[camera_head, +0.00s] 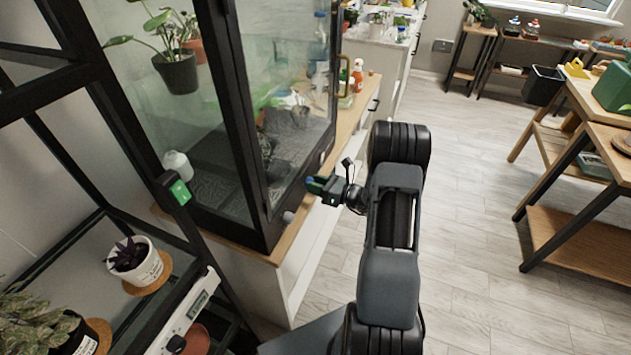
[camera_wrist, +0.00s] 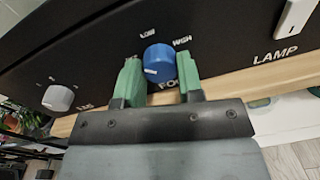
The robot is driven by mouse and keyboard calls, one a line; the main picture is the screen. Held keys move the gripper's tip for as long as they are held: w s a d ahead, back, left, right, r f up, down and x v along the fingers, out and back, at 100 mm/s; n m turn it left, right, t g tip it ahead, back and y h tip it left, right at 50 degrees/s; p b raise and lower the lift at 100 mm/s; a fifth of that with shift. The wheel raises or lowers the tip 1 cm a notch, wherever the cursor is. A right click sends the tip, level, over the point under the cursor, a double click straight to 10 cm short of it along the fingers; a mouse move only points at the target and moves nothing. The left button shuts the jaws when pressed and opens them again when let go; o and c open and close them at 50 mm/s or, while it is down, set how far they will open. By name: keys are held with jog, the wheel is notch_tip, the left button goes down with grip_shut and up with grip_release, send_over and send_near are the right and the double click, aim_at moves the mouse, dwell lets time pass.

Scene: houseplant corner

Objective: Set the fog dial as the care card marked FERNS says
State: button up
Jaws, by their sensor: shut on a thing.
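The fog dial (camera_wrist: 159,62) is a round blue knob with a white mark near its lower left, on the black front panel of the glass cabinet. The words LOW and HIGH show above it; a label at its left and the FO... label below are partly covered by my fingers. My gripper (camera_wrist: 160,80) has its green fingers on either side of the dial, shut on it. In the head view my gripper (camera_head: 318,186) reaches the cabinet's lower front edge. No care card marked FERNS can be read in either view.
A grey knob (camera_wrist: 58,98) is left of the dial, and a white LAMP switch (camera_wrist: 294,18) is at the right. The glass cabinet (camera_head: 262,215) stands on a wooden-topped counter (camera_head: 290,240). A shelf with potted plants is at left; open floor (camera_head: 470,230) lies at right.

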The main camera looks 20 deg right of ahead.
jog(key=m+p, duration=0.4)
jog(key=m, duration=0.7)
jog(key=m+g+y+p, duration=0.1)
jog(key=m+p, duration=0.4)
jog(key=m, duration=0.6)
jog(key=shift+d+f+m+p, duration=0.1)
jog(key=shift+m+p, duration=0.2)
dwell(0.5)
jog(key=o, duration=0.9)
jog(key=b+v, duration=0.2)
jog(key=v, duration=1.1)
jog(key=shift+s+d, duration=0.25)
jog(key=shift+d, duration=0.05)
